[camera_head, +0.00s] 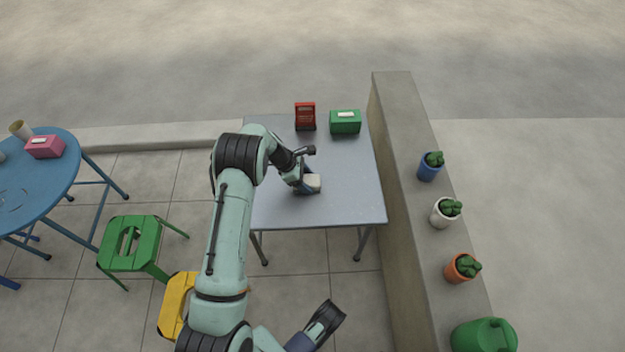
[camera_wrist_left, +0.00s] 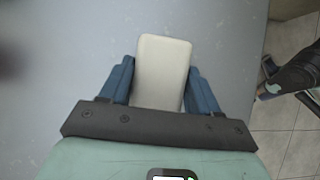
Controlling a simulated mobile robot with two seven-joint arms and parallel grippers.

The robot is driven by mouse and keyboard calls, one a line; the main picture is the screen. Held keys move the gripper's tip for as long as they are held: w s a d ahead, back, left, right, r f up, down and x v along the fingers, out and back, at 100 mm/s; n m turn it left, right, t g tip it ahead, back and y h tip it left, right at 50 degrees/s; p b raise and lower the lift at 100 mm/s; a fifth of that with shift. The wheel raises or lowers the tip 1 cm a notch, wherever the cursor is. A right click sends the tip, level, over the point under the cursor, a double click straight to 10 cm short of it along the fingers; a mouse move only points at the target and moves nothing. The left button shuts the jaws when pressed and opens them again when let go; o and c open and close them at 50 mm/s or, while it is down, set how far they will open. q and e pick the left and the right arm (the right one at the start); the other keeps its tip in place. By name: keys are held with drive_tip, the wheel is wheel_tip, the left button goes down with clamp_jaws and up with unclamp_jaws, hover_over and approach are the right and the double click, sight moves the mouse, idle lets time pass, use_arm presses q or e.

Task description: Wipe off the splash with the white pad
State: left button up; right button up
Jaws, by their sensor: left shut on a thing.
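The white pad (camera_head: 312,183) is at the grey table (camera_head: 345,205), near its middle in the head view. In the left wrist view the pad (camera_wrist_left: 161,72) is an off-white rounded block between two blue fingers. My left gripper (camera_head: 304,184) is shut on the pad; the gripper also shows in the left wrist view (camera_wrist_left: 160,85). I cannot tell whether the pad touches the tabletop. No splash shows clearly on the visible tabletop; the arm and pad hide part of it. My right gripper (camera_head: 328,318) is low in the head view, away from the table; its finger opening is unclear.
A red object (camera_head: 305,116) and a green box (camera_head: 345,122) stand at the table's far side. A low wall (camera_head: 400,150) with potted cacti runs along the right. A green stool (camera_head: 130,243), a yellow stool (camera_head: 176,303) and a blue round table (camera_head: 35,185) are at left.

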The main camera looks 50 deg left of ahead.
use_arm(q)
drive_tip(key=shift+s+a, duration=1.35)
drive_tip(key=shift+s, duration=0.3)
drive_tip(key=shift+w+r+p, duration=0.1)
drive_tip(key=shift+r+p, duration=0.25)
drive_tip(key=shift+r, duration=0.15)
drive_tip(key=shift+r+p, duration=1.65)
drive_tip(key=shift+r, duration=0.9)
drive_tip(key=shift+r+p, duration=1.1)
drive_tip(key=shift+r, duration=0.45)
drive_tip(key=shift+w+d, duration=0.1)
drive_tip(key=shift+d, duration=0.05)
